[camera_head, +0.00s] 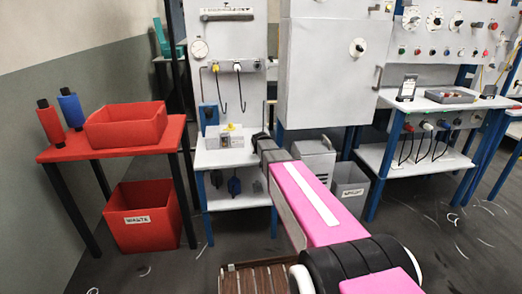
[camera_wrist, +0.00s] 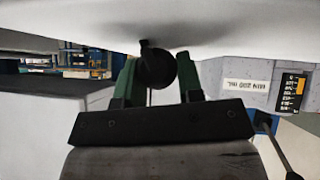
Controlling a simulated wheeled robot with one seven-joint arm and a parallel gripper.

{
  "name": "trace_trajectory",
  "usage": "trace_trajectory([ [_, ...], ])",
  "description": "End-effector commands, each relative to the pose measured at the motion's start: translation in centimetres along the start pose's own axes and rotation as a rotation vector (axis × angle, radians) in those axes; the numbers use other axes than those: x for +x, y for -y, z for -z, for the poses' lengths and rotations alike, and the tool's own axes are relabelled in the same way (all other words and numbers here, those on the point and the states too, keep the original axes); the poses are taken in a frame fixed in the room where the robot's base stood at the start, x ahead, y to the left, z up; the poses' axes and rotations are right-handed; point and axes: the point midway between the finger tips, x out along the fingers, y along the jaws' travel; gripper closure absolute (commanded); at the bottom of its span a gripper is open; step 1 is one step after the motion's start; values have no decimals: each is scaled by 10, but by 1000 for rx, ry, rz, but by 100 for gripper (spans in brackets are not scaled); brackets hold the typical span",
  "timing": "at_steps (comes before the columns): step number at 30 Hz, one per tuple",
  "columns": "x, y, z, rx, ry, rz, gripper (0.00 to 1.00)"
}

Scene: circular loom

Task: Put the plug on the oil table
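The black round plug (camera_wrist: 155,69) sits between the two green fingers of my gripper (camera_wrist: 158,76) in the wrist view. The fingers meet it on both sides. A pale surface fills the top of that view, close to the plug; I cannot tell whether they touch. In the head view my gripper (camera_head: 262,143) is at the right edge of the white-topped table with blue legs, which I take for the oil table (camera_head: 208,160). The arm hides part of this edge, and the plug cannot be made out clearly there.
A grey box with a yellow top (camera_head: 231,137) and a blue container (camera_head: 209,114) stand on the white table. A red table (camera_head: 60,153) with a red tray (camera_head: 125,126) is at left, above a red waste bin (camera_head: 146,230). A tall grey cabinet (camera_head: 325,70) stands right of my gripper.

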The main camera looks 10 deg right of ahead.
Motion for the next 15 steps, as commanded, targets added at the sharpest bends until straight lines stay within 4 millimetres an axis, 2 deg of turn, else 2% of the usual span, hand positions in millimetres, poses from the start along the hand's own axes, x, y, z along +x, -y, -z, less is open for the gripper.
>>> trace_trajectory([
  [1, -8, 5, -11, 0, 29, 6, 47],
  [3, -21, 4, -12, 0, 26, 6, 37],
  [12, -84, 0, -7, 2, 1, 3, 37],
  [15, -99, 0, -4, 2, -6, 2, 37],
])
